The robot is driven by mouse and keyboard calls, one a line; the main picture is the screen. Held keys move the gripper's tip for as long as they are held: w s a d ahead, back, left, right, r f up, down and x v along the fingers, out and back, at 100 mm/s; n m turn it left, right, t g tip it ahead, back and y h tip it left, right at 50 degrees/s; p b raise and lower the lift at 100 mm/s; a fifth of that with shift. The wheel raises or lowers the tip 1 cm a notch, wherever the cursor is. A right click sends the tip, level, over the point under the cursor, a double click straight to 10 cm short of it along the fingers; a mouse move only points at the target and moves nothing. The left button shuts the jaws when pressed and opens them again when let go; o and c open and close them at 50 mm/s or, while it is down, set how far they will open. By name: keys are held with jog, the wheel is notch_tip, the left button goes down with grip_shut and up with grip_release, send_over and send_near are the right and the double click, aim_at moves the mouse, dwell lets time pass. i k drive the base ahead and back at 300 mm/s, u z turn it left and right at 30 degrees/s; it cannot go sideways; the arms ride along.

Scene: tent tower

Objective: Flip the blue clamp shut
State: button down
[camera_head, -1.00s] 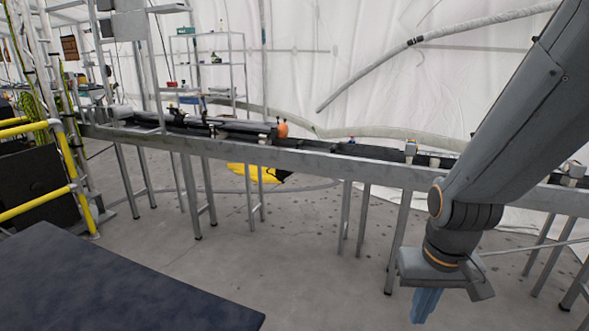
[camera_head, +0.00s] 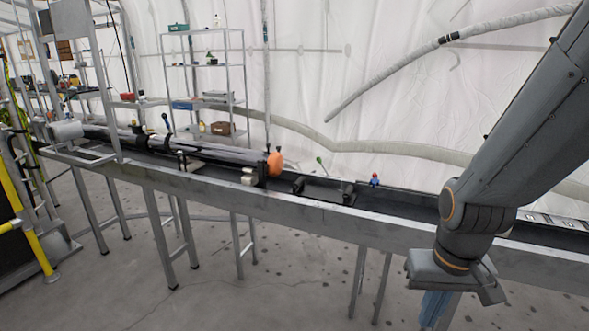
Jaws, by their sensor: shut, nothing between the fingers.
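My gripper (camera_head: 432,310) hangs at the lower right, pointing down, with its blue fingers shut and empty. It is in front of the long metal bench (camera_head: 225,196), and its fingertips are near the bottom edge of the picture. A long dark tube assembly (camera_head: 215,150) with an orange round end (camera_head: 275,164) lies on the bench at left. Black clamp-like fittings (camera_head: 167,126) with levers stand along it. A small blue and red item (camera_head: 375,180) sits on the bench's far edge, left of my gripper. I cannot tell whether any of these is the blue clamp.
A metal shelf rack (camera_head: 205,80) stands behind the bench by the white tent wall. A yellow rail (camera_head: 22,225) is at the left edge. The bench legs (camera_head: 160,240) stand on a grey floor, which is clear in front. A padded hose (camera_head: 450,40) hangs above.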

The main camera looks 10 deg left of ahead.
aim_at(164, 116)
jog(key=i, duration=0.5)
jog(key=u, duration=2.15)
jog(key=i, duration=0.15)
jog(key=z, duration=0.7)
jog(key=k, duration=0.65)
jog(key=u, duration=0.45)
jog(key=i, duration=1.75)
jog(key=z, duration=0.65)
